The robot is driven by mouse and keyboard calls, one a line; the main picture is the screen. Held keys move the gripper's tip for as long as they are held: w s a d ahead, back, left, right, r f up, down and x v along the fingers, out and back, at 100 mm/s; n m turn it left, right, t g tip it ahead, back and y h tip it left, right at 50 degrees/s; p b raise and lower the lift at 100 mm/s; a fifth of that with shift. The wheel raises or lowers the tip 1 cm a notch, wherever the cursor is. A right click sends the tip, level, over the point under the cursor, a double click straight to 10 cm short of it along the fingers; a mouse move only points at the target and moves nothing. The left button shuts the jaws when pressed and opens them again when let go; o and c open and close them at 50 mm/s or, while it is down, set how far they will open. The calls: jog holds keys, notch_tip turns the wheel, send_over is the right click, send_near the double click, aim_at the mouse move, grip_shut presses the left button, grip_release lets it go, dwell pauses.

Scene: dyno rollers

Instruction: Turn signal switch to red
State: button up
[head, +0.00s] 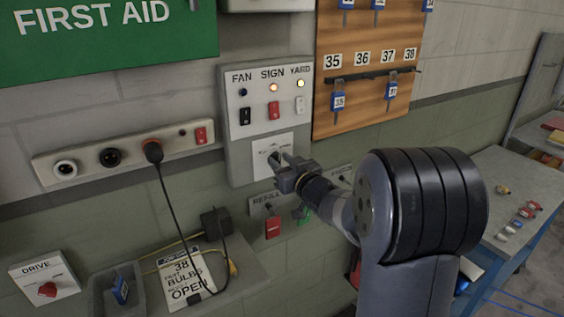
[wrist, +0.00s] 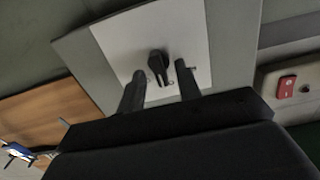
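A black rotary knob (wrist: 157,60) sits on a white plate (wrist: 195,30) in the wrist view, with small marks beside it too blurred to read. The same white plate (head: 262,147) shows in the head view on the lower part of a grey wall panel. There the knob is mostly hidden by my gripper (head: 279,158). In the wrist view my gripper (wrist: 159,72) is open, with one finger on each side of the knob's line. The knob shows between the fingertips; I cannot tell whether they touch it.
Above the plate are FAN, SIGN and YARD switches (head: 273,110) with lamps; the SIGN and YARD lamps glow. A power strip (head: 85,163) with a corded plug is at left. A key board (head: 330,105) hangs at right. A shelf with a bin (head: 104,300) lies below.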

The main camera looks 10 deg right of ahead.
grip_shut()
jog(key=shift+f+n+b, duration=0.1)
jog(key=shift+n+b, duration=0.2)
jog(key=shift+b, duration=0.25)
jog(key=shift+f+n+b, duration=0.15)
jog(key=shift+n+b, duration=0.55)
jog(key=shift+a+n+b, duration=0.1)
jog(key=shift+n+b, duration=1.1)
jog(key=shift+b, duration=0.05)
jog(key=n+b, duration=0.4)
jog(key=n, duration=0.1)
jog(key=shift+s+a, duration=0.1)
jog(key=shift+n, duration=0.4)
grip_release()
